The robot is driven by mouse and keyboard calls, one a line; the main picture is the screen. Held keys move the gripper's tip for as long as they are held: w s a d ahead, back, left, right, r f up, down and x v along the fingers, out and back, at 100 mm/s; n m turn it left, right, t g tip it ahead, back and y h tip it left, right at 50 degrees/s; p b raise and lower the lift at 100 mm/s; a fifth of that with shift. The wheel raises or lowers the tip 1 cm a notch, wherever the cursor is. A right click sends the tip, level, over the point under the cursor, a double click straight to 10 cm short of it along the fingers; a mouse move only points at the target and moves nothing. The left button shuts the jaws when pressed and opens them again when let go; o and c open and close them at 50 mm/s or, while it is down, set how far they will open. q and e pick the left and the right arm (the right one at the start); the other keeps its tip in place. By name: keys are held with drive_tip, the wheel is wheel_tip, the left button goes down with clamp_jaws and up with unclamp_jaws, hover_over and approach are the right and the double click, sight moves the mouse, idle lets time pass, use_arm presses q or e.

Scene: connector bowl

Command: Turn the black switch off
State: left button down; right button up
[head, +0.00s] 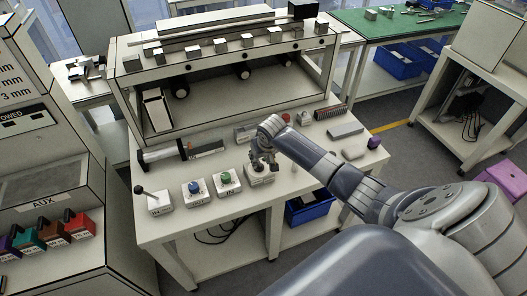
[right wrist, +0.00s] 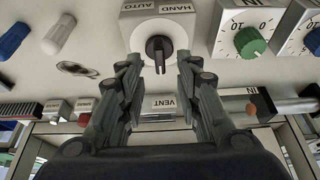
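The black switch (right wrist: 159,48) is a rotary knob with a grip bar on a white box labelled HAND and AUTO in the right wrist view. In the head view its white box (head: 260,179) stands on the bench, with the knob mostly hidden under my gripper. My right gripper (right wrist: 158,62) is open, with one finger on each side of the knob and gaps visible between fingers and knob. It also shows above the box in the head view (head: 263,163). My left gripper is not in view.
A green knob (head: 225,178), a blue knob (head: 194,187) and a black-tipped lever (head: 139,190) stand in a row left of the switch. A shelf (head: 215,70) with metal blocks stands at the back.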

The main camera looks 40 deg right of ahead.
drive_tip(key=v, duration=0.7)
drive_tip(key=shift+s+r, duration=0.2)
drive_tip(key=shift+a, duration=0.15)
